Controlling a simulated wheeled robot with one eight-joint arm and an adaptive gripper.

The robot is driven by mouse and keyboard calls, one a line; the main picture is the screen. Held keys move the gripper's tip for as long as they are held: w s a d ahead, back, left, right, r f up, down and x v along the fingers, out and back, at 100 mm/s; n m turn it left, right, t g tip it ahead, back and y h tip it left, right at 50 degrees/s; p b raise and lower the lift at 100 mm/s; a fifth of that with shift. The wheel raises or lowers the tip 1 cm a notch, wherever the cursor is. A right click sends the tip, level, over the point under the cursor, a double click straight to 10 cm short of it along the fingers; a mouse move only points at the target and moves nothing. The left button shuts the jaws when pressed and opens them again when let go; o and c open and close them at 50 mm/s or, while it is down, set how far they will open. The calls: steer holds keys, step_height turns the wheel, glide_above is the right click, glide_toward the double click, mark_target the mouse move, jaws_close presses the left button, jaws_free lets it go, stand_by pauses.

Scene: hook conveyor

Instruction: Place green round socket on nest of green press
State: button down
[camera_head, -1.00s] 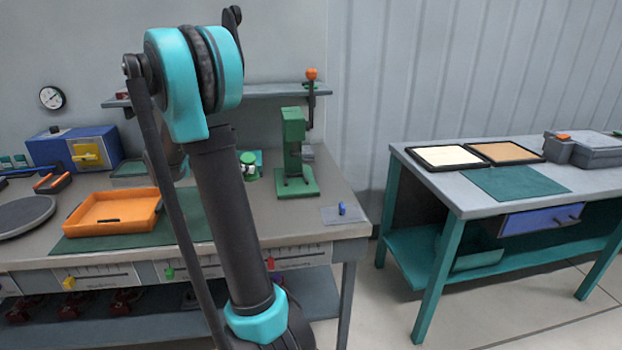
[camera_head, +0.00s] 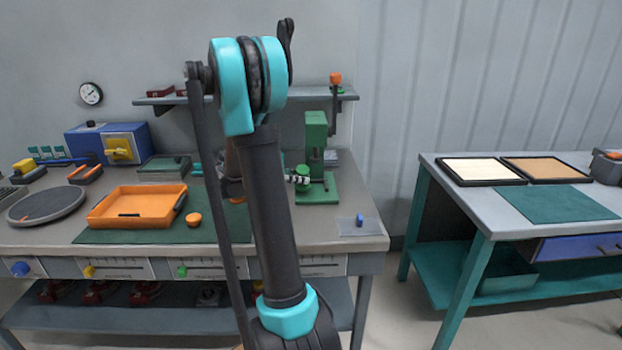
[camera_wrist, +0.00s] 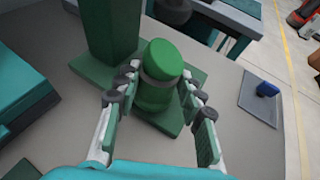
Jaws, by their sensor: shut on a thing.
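The green press (camera_head: 317,135) stands on the bench, with a flat green base (camera_head: 322,195) and a lever topped by an orange knob (camera_head: 336,78). In the wrist view, its column (camera_wrist: 112,30) is at upper left and its base (camera_wrist: 90,70) lies below the fingers. My gripper (camera_wrist: 160,88) is shut on the green round socket (camera_wrist: 163,60), a green cylinder with a dark grey band, held upright. In the head view my gripper (camera_head: 300,180) is at the front of the press, over its base. The nest is hidden beneath the socket; I cannot tell whether they touch.
An orange tray (camera_head: 135,207) and a small orange round piece (camera_head: 194,219) are on the left of the bench. A grey plate with a blue knob (camera_head: 360,220) lies right of the press. A shelf (camera_head: 180,98) runs behind. Another table (camera_head: 470,205) stands at right.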

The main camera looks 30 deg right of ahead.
steer(key=shift+s+d, duration=0.15)
steer(key=shift+d, duration=1.15)
steer(key=shift+s+d, duration=0.15)
steer(key=shift+d, duration=1.1)
steer(key=shift+f, duration=0.75)
steer(key=shift+f, duration=0.1)
steer(key=c, duration=1)
jaws_free()
steer(key=shift+o, duration=0.2)
steer(key=shift+w+a+r, duration=0.1)
steer(key=shift+a+r, duration=0.15)
steer(key=v, duration=1.1)
steer(key=shift+a, duration=0.25)
